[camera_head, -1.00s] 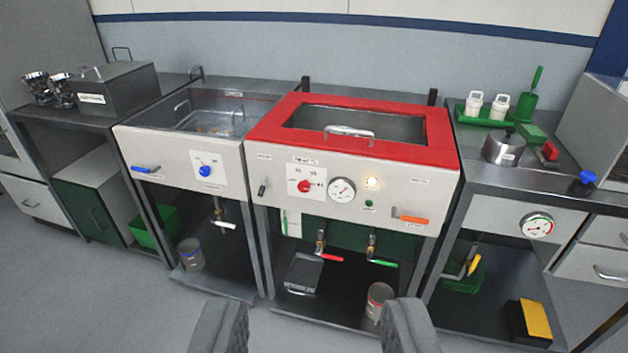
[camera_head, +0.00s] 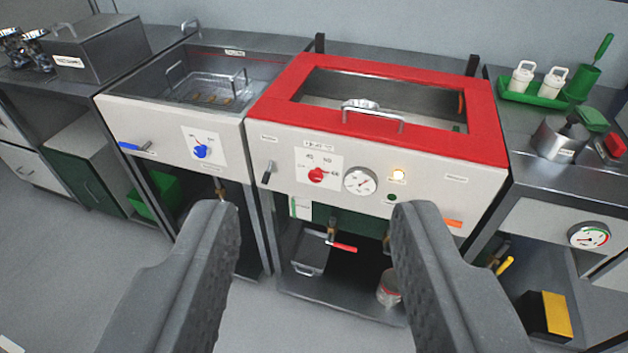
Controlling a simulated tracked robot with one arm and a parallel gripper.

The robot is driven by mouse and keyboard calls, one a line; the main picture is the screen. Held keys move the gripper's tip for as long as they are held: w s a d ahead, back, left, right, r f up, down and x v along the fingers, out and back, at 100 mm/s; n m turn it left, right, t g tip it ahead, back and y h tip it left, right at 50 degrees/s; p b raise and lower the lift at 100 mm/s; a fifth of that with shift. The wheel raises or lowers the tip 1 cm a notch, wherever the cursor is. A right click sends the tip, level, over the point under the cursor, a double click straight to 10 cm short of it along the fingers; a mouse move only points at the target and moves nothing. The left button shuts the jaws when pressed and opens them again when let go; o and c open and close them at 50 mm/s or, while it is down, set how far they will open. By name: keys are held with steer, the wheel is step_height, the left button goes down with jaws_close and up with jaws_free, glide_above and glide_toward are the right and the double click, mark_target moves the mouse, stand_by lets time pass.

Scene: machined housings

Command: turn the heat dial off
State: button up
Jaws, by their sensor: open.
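The red heat dial (camera_head: 317,175) sits on a white label plate with small markings, on the light front panel of the red-topped unit (camera_head: 468,163). A blue dial (camera_head: 202,151) is on the unit to the left. My gripper (camera_head: 312,215) is open and empty, its two fingers wide apart in the foreground. The dial shows between and beyond the fingertips, with no contact. The dial's exact pointer setting is too small to tell.
A black-handled switch (camera_head: 267,172) and an orange-handled lever (camera_head: 453,223), partly hidden by my right finger, are on the same panel. A red-handled tap (camera_head: 343,246) and a can (camera_head: 389,287) are below. The floor in front is clear.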

steer(key=shift+o, duration=1.3)
steer(key=shift+w+a, duration=0.1)
steer(key=shift+w, duration=0.05)
steer(key=w+a+f+m+t+y, duration=0.1)
steer(key=w+a+f+m, duration=0.2)
steer(key=w+f+m, duration=0.5)
steer(key=w+a+f+m+y, duration=0.1)
steer(key=w+a+f+m, duration=0.2)
steer(key=w, duration=0.8)
steer(key=w+a+f+m+t+y, duration=0.1)
steer(key=w+a+f+m, duration=0.1)
steer(key=w+f+m, duration=0.6)
steer(key=m+h, duration=0.9)
steer(key=m, duration=1.2)
glide_toward(315, 178)
steer(key=shift+d+x, duration=0.2)
steer(key=shift+x, duration=3.4)
steer(key=shift+w, duration=0.45)
